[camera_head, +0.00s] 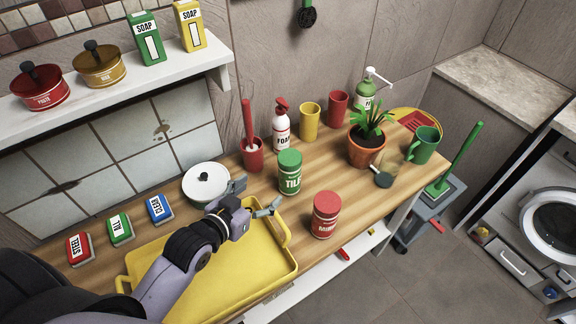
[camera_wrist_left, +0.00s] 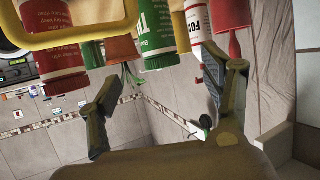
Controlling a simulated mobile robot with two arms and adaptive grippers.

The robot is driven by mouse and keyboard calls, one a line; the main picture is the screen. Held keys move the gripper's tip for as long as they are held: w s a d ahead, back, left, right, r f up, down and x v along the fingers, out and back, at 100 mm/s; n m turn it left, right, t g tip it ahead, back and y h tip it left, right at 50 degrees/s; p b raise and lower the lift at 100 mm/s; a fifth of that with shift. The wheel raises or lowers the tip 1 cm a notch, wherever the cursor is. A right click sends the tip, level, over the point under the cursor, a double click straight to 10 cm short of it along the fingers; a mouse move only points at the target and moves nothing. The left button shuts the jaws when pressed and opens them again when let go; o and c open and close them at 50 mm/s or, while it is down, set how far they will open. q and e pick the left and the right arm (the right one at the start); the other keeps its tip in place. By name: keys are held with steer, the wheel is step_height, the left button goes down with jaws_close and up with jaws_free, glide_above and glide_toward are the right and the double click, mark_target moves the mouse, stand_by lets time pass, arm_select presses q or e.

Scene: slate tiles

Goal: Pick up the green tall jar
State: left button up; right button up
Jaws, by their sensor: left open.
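The green tall jar (camera_head: 290,176), with a white lower band lettered "TIL…", stands upright on the wooden counter behind the yellow tray's far right corner. My left gripper (camera_head: 256,196) is open and empty above the tray, just left of and nearer than the jar, its fingers pointing toward it. In the left wrist view, which is upside down, the green jar (camera_wrist_left: 154,38) shows at the top, beyond and between the open fingers (camera_wrist_left: 163,66), apart from them. My right gripper is not in view.
A red jar (camera_head: 326,216) stands right of the yellow tray (camera_head: 276,274). A white foam bottle (camera_head: 281,130), a red holder with brush (camera_head: 252,154) and a white lidded pot (camera_head: 206,182) stand around the green jar. A potted plant (camera_head: 366,150) is farther right.

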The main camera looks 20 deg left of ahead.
mark_target(284, 175)
arm_select(q)
steer(key=p+x, duration=0.1)
steer(key=x, duration=0.7)
steer(key=shift+w+d+f, duration=0.15)
steer(key=shift+w, duration=0.05)
steer(key=shift+x, duration=0.8)
steer(key=shift+w+d+f, duration=0.1)
steer(key=shift+w, duration=0.05)
steer(key=shift+w+p, duration=0.2)
steer(key=shift+p, duration=0.1)
steer(key=p+x, duration=0.1)
steer(key=x, duration=0.3)
steer(key=shift+s+d+f, duration=0.15)
steer(key=shift+f, duration=0.05)
steer(key=shift+w+d+f, duration=0.1)
steer(key=shift+w+f, duration=0.1)
steer(key=shift+w, duration=0.1)
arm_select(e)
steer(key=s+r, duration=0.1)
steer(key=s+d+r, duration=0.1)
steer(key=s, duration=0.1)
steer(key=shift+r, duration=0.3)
arm_select(q)
steer(key=shift+c, duration=0.5)
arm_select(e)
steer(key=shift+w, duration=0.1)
